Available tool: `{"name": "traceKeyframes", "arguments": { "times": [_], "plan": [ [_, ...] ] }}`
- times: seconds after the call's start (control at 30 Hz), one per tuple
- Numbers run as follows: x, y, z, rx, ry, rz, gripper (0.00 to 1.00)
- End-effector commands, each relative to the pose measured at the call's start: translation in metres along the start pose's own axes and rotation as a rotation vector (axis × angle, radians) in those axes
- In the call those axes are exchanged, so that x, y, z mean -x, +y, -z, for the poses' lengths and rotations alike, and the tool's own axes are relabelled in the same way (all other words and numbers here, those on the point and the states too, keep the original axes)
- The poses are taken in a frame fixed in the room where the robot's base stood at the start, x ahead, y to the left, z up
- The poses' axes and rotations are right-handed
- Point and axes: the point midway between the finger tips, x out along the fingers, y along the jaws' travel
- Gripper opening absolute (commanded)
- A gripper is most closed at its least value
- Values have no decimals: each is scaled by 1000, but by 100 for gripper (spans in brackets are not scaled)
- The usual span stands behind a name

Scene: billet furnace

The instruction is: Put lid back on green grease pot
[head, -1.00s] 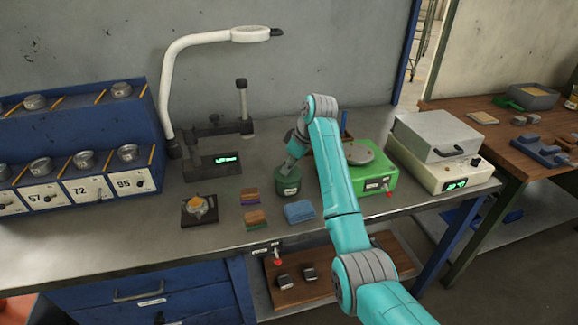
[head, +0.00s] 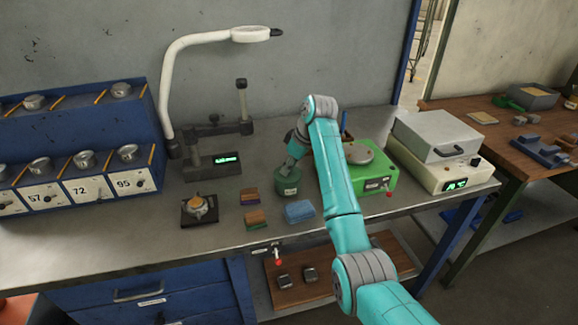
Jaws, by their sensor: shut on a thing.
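The green grease pot (head: 288,188) stands on the grey bench, left of the bright green machine. My gripper (head: 292,165) is directly above the pot, pointing down at its top. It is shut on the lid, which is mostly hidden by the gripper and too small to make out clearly. I cannot tell whether the lid touches the pot's rim. The pot looks upright.
A blue cloth (head: 299,211) and stacked coloured pads (head: 256,220) lie in front of the pot. The green machine (head: 370,172) stands close on the right. A small dark stand (head: 199,210) and a gauge with a green display (head: 213,167) are on the left.

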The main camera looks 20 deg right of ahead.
Motion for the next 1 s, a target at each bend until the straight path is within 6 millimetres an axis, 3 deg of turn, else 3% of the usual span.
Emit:
{"name": "traceKeyframes", "arguments": {
  "times": [0.8,0.83,0.93,1.0],
  "plan": [
    [-1,0,0,0,0,0,0],
    [-1,0,0,0,0,0,27],
    [-1,0,0,0,0,0,52],
    [-1,0,0,0,0,0,54]
  ]
}}
